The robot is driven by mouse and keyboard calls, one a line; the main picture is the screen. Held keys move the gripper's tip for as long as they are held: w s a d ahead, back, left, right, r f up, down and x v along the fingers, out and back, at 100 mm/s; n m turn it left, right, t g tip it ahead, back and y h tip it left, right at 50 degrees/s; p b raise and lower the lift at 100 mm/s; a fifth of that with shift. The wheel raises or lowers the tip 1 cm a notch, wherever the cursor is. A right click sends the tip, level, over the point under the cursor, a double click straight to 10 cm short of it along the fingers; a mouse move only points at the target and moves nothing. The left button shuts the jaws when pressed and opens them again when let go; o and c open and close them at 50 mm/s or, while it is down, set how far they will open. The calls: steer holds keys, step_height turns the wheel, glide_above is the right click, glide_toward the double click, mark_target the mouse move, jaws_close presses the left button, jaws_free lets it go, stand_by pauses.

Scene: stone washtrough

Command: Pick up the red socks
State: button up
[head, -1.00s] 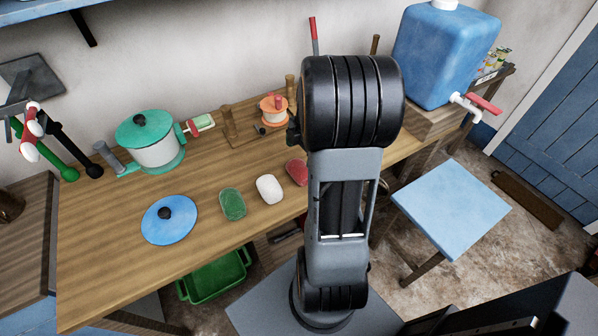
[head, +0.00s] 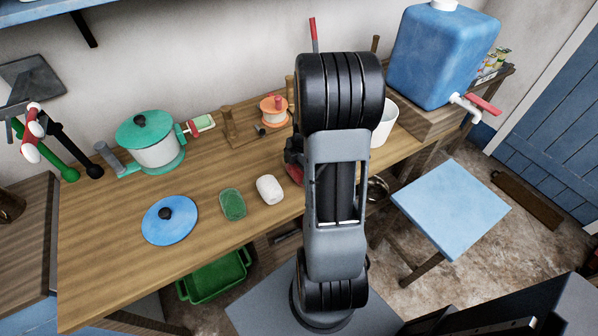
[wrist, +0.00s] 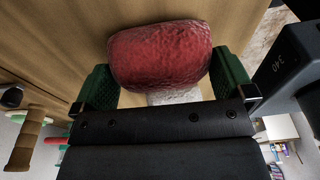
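The red socks (wrist: 162,55) are a rounded bundle with a knitted texture, lying on the wooden table. In the wrist view they sit between the two green finger pads of my gripper (wrist: 163,85), filling most of the gap. The fingers stand wide apart, one on each side; I see no clear squeeze on the bundle. In the head view only a red sliver of the socks (head: 296,175) shows, as my arm and gripper hide most of it.
A white bundle (head: 270,189) and a green bundle (head: 232,204) lie left of the red socks on the table (head: 110,220). A white cup (head: 385,122) stands behind my arm.

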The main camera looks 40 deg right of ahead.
steer(key=c, duration=0.6)
steer(key=shift+r, duration=0.1)
